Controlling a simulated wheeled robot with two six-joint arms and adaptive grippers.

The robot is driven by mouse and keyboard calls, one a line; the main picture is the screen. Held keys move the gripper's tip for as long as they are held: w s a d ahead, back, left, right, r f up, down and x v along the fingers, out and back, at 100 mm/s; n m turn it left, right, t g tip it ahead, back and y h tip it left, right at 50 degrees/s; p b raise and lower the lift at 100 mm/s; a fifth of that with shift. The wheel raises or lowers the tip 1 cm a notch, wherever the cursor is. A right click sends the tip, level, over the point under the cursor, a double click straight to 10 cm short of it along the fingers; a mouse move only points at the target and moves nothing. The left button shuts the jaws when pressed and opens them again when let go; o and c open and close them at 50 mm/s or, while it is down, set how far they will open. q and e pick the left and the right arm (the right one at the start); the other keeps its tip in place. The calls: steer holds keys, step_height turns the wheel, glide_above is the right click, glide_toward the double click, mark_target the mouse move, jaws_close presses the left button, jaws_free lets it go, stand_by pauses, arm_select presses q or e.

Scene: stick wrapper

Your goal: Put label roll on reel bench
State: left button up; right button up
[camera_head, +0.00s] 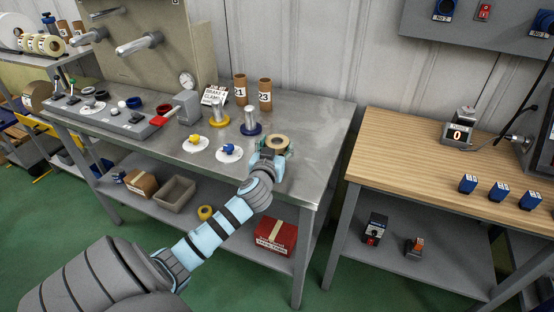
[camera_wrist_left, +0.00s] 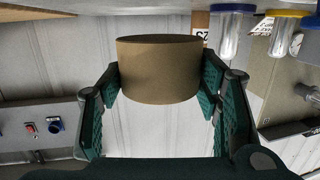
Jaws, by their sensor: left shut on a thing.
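The label roll (camera_head: 279,140), a tan ring with a pale face, is over the right end of the grey metal reel bench (camera_head: 315,125). My left gripper (camera_head: 268,153) is shut on it. In the left wrist view the roll's brown side (camera_wrist_left: 158,75) sits between the two dark green fingers of my left gripper (camera_wrist_left: 160,90). I cannot tell whether the roll touches the bench top. My right gripper is out of view.
A blue-based post (camera_head: 251,123) and a yellow-based post (camera_head: 220,115) stand left of the roll, with cardboard tubes (camera_head: 264,95) behind. White discs with yellow (camera_head: 194,143) and blue (camera_head: 229,152) knobs lie nearer. A wooden table (camera_head: 420,160) stands right, across a gap.

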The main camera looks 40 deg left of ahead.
arm_select(q)
step_height(320, 180, down, 3)
steer(key=shift+s+f+b, duration=0.1)
steer(key=shift+f+b, duration=0.05)
steer(key=shift+b, duration=0.45)
steer(key=shift+s+f, duration=0.1)
steer(key=shift+f, duration=0.3)
steer(key=shift+r, duration=0.15)
steer(key=o, duration=1.2)
steer(key=shift+d, duration=0.1)
steer(key=p+v, duration=0.1)
steer(key=v, duration=1.1)
